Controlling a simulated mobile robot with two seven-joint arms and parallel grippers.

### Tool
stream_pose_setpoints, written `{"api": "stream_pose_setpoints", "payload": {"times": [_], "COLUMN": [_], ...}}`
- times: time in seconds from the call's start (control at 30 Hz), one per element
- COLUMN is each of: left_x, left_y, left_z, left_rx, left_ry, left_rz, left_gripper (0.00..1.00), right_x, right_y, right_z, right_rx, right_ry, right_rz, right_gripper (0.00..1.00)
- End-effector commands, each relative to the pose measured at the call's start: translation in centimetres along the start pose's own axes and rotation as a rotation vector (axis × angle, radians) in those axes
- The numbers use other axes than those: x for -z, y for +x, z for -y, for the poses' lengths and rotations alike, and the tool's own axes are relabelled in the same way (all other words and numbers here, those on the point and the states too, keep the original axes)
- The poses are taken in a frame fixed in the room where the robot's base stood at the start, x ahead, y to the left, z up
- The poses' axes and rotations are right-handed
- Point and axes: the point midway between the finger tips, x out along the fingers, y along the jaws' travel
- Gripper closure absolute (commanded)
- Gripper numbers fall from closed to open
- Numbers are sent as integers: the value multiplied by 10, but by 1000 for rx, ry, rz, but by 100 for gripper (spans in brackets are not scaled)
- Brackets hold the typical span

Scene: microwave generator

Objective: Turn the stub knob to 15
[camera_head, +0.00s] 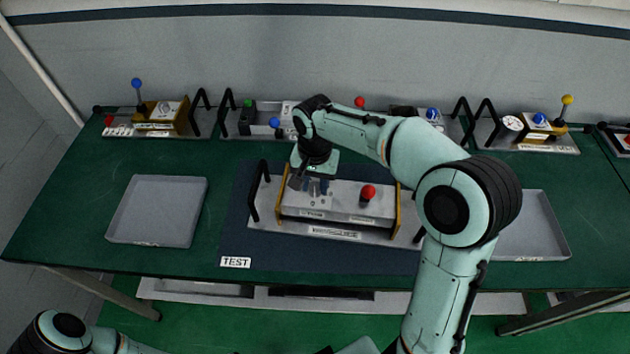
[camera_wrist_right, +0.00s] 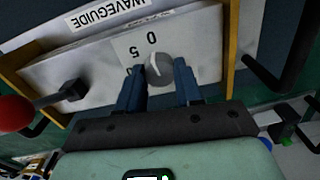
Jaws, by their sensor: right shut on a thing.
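The stub knob (camera_wrist_right: 160,69) is a round grey knob with a white pointer line, on the light top panel of the waveguide box (camera_head: 335,205). The digits 0 and 5 show on its scale in the wrist view. The pointer lies roughly toward the 0; I cannot read it exactly. My right gripper (camera_head: 318,186) has its blue fingers on either side of the knob, and in the wrist view the gripper (camera_wrist_right: 158,80) is shut on it. In the head view the knob is hidden by the gripper. My left gripper is out of view.
A red-balled lever (camera_head: 368,193) stands on the same box, right of the gripper. Black handles (camera_head: 254,198) rise from the unit's ends. A grey tray (camera_head: 157,211) lies left, another (camera_head: 540,225) right. Other panels with levers (camera_head: 136,84) line the table's back.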

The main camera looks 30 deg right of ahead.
Motion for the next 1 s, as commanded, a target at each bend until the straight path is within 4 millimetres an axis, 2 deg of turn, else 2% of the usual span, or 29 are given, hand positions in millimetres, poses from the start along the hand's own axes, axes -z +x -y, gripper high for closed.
{"api": "stream_pose_setpoints", "payload": {"times": [1.0], "left_x": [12], "left_y": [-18], "left_z": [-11], "left_rx": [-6], "left_ry": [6], "left_rz": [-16], "left_gripper": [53], "right_x": [-1], "right_y": [-1], "right_z": [1], "right_rx": [0], "right_ry": [-943], "right_rz": [1], "right_gripper": [95]}}
